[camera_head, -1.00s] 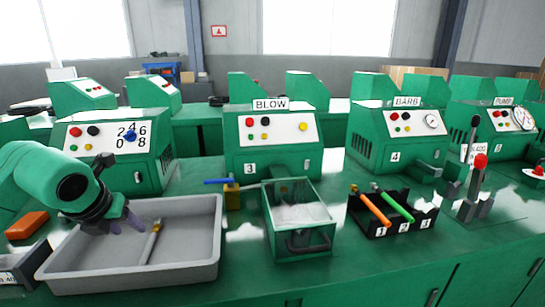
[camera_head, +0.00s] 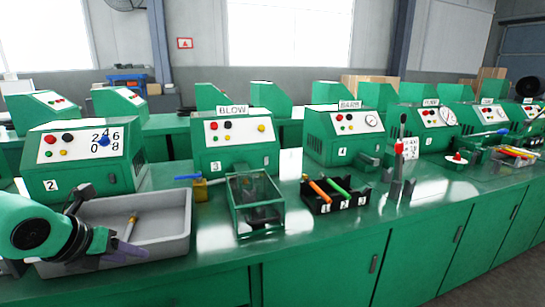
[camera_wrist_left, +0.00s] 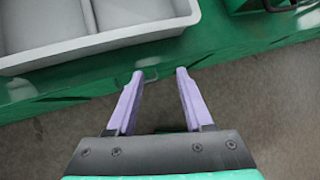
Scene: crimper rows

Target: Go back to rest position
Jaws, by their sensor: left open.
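My left gripper (camera_head: 133,250) is at the front edge of the grey tray (camera_head: 178,250), at the lower left of the head view. In the left wrist view its two purple fingers (camera_wrist_left: 160,82) stand apart with nothing between them. They point at the green bench edge, with dark floor below. The grey tray also shows in the left wrist view (camera_wrist_left: 95,50). My right gripper is in no view.
A clear green-framed box (camera_head: 256,204) stands right of the tray. A black rack (camera_head: 335,203) holds orange and green tools. Green machines line the bench behind. The bench top at the front middle is clear.

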